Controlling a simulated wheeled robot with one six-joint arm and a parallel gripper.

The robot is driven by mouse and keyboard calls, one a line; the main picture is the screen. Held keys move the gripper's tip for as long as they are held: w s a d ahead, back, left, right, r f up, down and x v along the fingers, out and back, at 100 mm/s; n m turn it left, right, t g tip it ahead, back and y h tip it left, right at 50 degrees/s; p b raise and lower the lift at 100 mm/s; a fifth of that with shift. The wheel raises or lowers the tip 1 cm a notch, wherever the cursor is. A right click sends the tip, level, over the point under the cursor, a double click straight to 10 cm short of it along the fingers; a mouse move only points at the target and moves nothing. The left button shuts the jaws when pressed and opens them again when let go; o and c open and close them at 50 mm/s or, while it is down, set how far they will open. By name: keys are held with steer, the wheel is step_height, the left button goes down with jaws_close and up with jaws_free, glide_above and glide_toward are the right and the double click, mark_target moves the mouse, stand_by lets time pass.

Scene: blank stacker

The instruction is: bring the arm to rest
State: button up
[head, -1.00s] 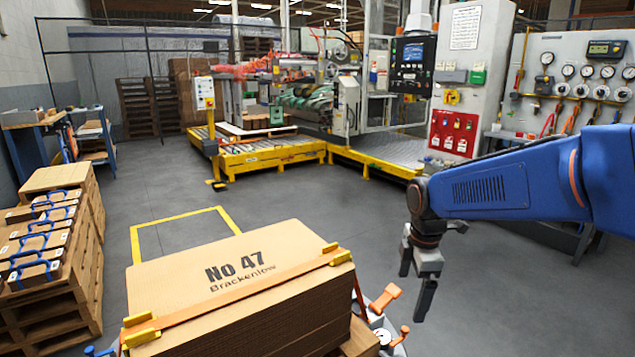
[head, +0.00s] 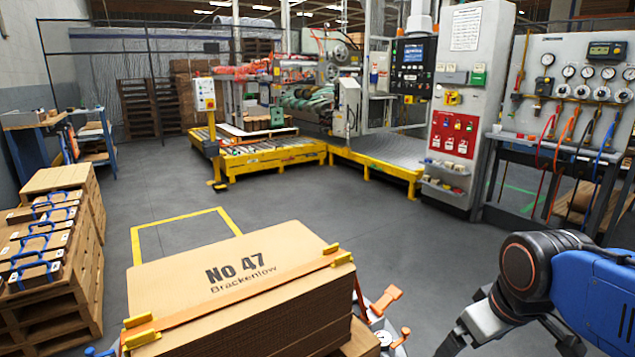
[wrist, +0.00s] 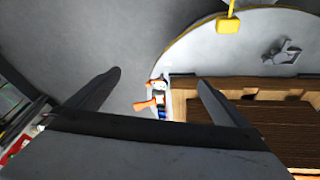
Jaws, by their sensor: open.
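My gripper (wrist: 158,85) shows in the wrist view with its two dark fingers spread apart and nothing between them. In the head view my blue arm is low at the bottom right corner, and the fingertips are cut off by the bottom edge. The gripper is to the right of the strapped cardboard stack (head: 235,285), apart from it. The stack is printed "NO 47 Brackenlow" and has an orange strap with yellow corner pieces.
An orange-handled part (head: 384,303) is beside the stack. Wooden pallets (head: 70,310) with blue-handled boxes stand at left. A yellow-framed roller conveyor (head: 265,155), a control cabinet (head: 465,90) and a gauge panel (head: 585,75) stand behind. The grey floor between is clear.

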steer(key=shift+s+d+f+m+t, duration=0.15)
steer(key=shift+s+f+m, duration=0.05)
steer(key=shift+s+m, duration=0.5)
steer(key=shift+s+d+f+m+t, duration=0.1)
steer(key=shift+s+f+m, duration=0.05)
steer(key=shift+s+m, duration=0.55)
steer(key=shift+s+d+f+m+t, duration=0.2)
steer(key=shift+s+m, duration=0.3)
steer(key=shift+s, duration=0.35)
